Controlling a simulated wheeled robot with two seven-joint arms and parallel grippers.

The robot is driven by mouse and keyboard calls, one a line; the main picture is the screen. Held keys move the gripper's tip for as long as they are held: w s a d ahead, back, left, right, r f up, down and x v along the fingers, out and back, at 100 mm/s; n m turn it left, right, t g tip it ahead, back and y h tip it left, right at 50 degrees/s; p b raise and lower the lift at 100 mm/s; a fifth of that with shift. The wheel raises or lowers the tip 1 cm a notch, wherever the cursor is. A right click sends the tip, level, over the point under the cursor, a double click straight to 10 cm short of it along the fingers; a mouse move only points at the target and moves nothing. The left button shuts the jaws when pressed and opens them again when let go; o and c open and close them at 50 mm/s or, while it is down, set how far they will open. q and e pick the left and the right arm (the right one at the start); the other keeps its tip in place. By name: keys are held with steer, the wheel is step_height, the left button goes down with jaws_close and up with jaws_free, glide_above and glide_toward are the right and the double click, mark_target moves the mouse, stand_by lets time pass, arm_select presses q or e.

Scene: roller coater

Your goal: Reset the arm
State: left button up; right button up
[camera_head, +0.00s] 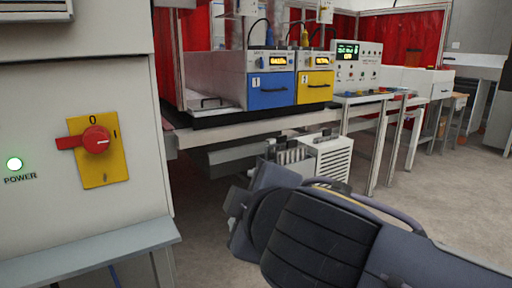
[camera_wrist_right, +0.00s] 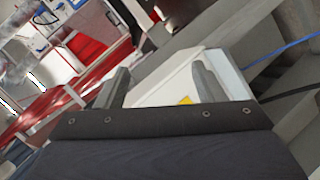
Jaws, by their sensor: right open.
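My right arm comes in from the lower right of the head view, with its wrist in front of the floor and to the right of the grey cabinet. My right gripper shows in the wrist view (camera_wrist_right: 163,84), with two grey fingers spread apart and nothing between them. Beyond the fingers is a pale panel with a small yellow patch, which I cannot identify for sure. In the head view the fingertips are not clearly visible. My left gripper is in neither view.
Behind stand a blue-fronted unit (camera_head: 271,97), a yellow-fronted unit (camera_head: 315,93) and benches. Floor at lower right looks clear.

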steer(key=s+d+f+m+g+h+p, duration=0.1)
steer(key=d+f+m+g+p, duration=0.2)
steer(key=d, duration=0.6)
steer(key=s+d+f+m+g+h+p, duration=0.25)
steer(key=d+m+p, duration=0.25)
steer(key=d, duration=0.4)
steer(key=s+d+f+m+g+y+p, duration=0.1)
steer(key=s+d+f+m+p, duration=0.1)
steer(key=s+f+m+p, duration=0.1)
steer(key=s+d+f+m+y+p, duration=0.2)
steer(key=s+f+m+p, duration=0.1)
steer(key=s+m, duration=0.3)
steer(key=shift+s+f+g+p, duration=0.35)
steer(key=shift+s+f+p, duration=0.1)
steer(key=shift+s, duration=0.8)
